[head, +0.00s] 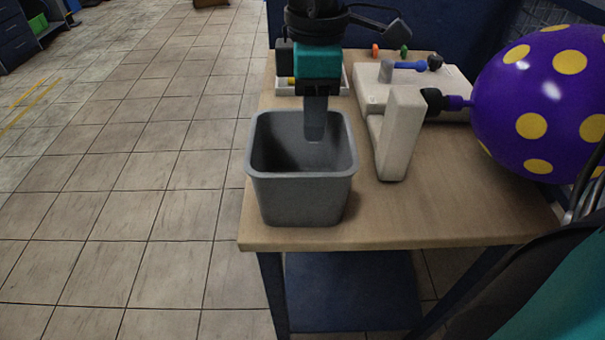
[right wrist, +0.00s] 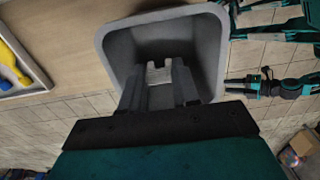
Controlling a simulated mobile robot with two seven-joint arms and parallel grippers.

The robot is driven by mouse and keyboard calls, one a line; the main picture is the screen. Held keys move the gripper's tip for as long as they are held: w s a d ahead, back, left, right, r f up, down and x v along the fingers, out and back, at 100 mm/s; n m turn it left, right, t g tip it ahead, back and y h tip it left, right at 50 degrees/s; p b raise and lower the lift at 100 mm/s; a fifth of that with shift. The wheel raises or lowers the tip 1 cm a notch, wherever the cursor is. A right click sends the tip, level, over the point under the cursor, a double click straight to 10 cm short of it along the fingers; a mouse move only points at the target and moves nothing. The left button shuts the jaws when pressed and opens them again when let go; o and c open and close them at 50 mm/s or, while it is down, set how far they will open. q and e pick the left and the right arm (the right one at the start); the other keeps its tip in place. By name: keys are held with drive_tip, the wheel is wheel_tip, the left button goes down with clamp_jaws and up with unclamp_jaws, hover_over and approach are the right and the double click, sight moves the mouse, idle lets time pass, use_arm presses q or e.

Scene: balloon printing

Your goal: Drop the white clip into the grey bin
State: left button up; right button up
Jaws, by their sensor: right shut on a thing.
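The grey bin (head: 302,200) stands upright at the front left of the wooden table. It also shows in the right wrist view (right wrist: 115,62), with its opening facing the camera. My right gripper (head: 315,130) points down over the bin's opening, its fingertips at about rim height or just inside. It is shut on the white clip (right wrist: 160,88), which shows between the fingers in the right wrist view. In the head view the fingers mostly hide the clip. A teal and black arm of mine shows at the right of the right wrist view; its small dark end is unclear.
A beige machine (head: 400,135) stands close to the bin's right, with a purple balloon with yellow dots (head: 535,100) on its nozzle. A white tray (right wrist: 40,90) with yellow items lies behind the bin. Tiled floor (head: 140,200) is clear to the left.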

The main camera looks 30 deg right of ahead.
drive_tip(key=shift+f, duration=0.4)
drive_tip(key=o, duration=1)
drive_tip(key=shift+r, duration=0.15)
wheel_tip(320, 180, up, 13)
drive_tip(key=p, duration=0.1)
drive_tip(key=shift+f, duration=0.2)
